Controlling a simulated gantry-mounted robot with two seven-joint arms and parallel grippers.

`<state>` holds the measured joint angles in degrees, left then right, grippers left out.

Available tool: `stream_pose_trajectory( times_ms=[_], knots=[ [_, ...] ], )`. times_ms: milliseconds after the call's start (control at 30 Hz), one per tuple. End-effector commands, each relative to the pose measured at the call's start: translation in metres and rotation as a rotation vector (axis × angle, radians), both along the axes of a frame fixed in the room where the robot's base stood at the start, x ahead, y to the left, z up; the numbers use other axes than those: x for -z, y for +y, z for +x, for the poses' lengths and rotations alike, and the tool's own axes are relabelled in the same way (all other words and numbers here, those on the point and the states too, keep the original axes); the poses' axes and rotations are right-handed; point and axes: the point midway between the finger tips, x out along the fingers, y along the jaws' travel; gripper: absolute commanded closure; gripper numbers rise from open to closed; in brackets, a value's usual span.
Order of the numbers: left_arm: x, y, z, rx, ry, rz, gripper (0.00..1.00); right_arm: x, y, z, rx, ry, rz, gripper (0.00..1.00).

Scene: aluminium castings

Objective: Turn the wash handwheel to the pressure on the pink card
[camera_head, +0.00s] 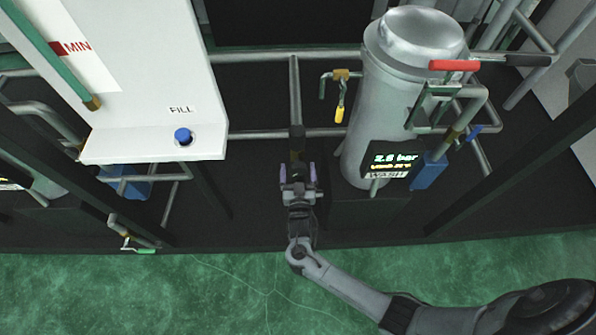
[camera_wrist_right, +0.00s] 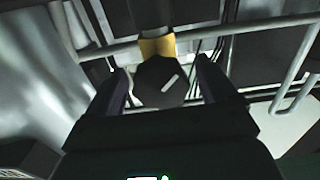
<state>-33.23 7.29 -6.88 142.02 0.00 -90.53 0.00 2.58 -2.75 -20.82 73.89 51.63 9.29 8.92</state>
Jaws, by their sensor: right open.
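The handwheel (camera_wrist_right: 161,82) shows in the right wrist view as a dark knob with a pale mark, in front of a yellow collar on a pipe. My right gripper (camera_wrist_right: 163,72) is open, with one finger on each side of the knob in the picture. I cannot tell whether they touch it. In the head view the right gripper (camera_head: 298,170) has purple fingers and points up at the dark fitting (camera_head: 297,140) on a vertical pipe. The wash display (camera_head: 391,160) reads about 2.6 bar. The pink card and my left gripper are not in view.
A grey cylinder (camera_head: 396,110) with a red-handled lever (camera_head: 454,65) stands right of the gripper. A white panel (camera_head: 150,125) with a blue FILL button (camera_head: 182,136) is at left. A yellow tag (camera_head: 340,108) hangs between. Grey pipes cross behind; the green floor (camera_head: 230,290) is clear.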

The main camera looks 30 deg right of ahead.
Motion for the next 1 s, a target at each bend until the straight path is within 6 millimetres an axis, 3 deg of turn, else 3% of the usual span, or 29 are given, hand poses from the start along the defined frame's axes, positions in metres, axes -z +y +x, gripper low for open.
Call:
stream_pose_trajectory(
  times_ms=[333, 667, 1000],
  knots=[
    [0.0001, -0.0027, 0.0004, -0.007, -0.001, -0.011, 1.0, -0.0001, -0.002, 0.0028, 0.0, 0.001, 0.0, 0.15],
    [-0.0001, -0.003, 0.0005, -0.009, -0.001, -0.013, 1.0, -0.0001, -0.0018, 0.0026, 0.0, 0.0, 0.0, 0.64],
    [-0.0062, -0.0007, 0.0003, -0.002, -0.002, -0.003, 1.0, -0.0019, -0.0021, 0.0025, 0.001, 0.021, -0.037, 0.66]
  ],
)
